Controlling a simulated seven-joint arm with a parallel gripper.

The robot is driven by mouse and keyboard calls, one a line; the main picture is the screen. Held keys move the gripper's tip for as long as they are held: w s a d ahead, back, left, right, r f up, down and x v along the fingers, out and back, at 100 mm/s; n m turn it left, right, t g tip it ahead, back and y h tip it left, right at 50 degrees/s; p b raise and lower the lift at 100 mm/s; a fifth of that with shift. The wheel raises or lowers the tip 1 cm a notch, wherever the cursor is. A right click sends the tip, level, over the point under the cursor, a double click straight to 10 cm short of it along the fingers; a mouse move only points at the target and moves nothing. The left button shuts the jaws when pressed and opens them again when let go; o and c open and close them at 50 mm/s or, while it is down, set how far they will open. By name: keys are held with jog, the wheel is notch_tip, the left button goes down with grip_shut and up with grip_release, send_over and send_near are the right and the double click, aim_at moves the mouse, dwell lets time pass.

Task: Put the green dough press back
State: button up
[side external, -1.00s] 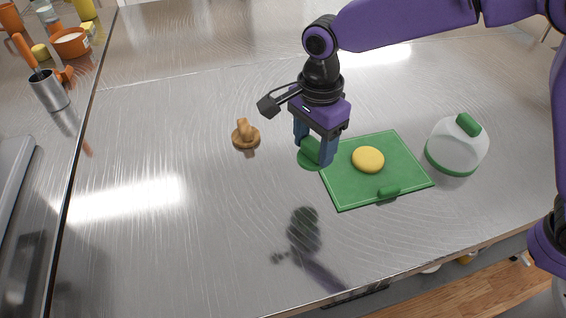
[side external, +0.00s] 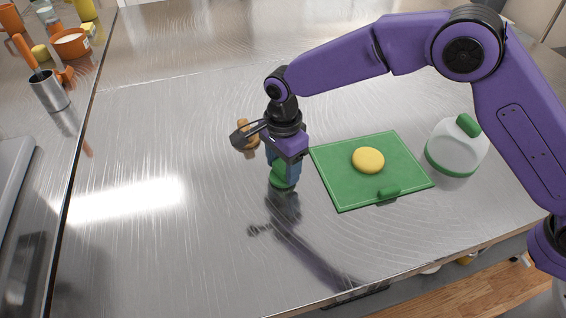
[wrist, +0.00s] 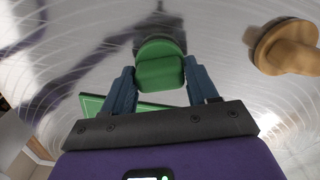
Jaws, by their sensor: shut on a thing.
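The green dough press (side external: 279,181) has a round base and a block-like handle. My gripper (side external: 285,176) is shut on its handle from above, and the press is upright. It hangs low over or rests on the counter, left of the green mat; I cannot tell which. In the wrist view the press (wrist: 158,68) shows between the two blue fingers of my gripper (wrist: 163,88).
A green mat (side external: 335,178) bears a yellow dough disc (side external: 368,160) and a small green handle. A wooden press (side external: 251,138) stands just behind my gripper. A clear dome with green trim (side external: 460,147) is at the right. The counter's left and front are clear.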

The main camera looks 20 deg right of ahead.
aim_at(283, 164)
jog(key=shift+f, duration=0.15)
jog(key=o, duration=1.1)
notch_tip(283, 164, up, 12)
jog(key=shift+r, duration=0.15)
